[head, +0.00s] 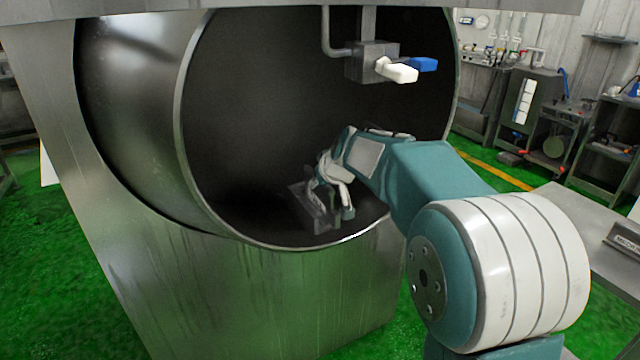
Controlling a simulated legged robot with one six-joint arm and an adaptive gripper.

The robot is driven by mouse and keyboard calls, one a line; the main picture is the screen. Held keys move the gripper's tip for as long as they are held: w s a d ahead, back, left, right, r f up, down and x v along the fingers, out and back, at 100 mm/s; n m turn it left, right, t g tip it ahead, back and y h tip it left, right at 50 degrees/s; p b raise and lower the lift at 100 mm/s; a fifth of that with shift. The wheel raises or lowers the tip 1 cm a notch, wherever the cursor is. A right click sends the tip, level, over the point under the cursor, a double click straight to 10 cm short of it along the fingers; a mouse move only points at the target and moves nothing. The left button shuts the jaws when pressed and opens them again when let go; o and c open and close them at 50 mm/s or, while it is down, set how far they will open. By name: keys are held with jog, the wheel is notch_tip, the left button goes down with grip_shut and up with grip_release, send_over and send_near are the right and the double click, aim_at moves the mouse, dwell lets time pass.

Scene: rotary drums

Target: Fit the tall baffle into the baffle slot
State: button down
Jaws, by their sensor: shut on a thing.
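A large metal drum (187,130) lies on its side with its round mouth facing me and a dark inside. My arm reaches in at the lower right of the mouth. My gripper (332,196) is just inside the lower rim, shut on a dark grey flat plate, which looks like the tall baffle (306,207). The plate stands tilted near the drum's lower wall. Whether it touches the wall is unclear. The baffle slot cannot be made out in the dark inside. My gripper hides part of the plate.
A grey box with a pipe (372,62) hangs at the top of the mouth, with a white nozzle (398,71) and a blue one (424,65). A metal table (575,220) stands at right. Benches with tools line the right wall. Green floor (60,290) is free at left.

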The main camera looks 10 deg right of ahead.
jog(key=shift+w+a, duration=0.25)
jog(key=shift+w, duration=0.5)
jog(key=shift+w+a, duration=0.25)
jog(key=shift+w, duration=0.5)
jog(key=c, duration=0.5)
grip_release()
jog(key=v, duration=1.1)
jog(key=shift+s+d+r, duration=0.1)
jog(key=shift+s+r, duration=0.2)
jog(key=shift+r, duration=0.05)
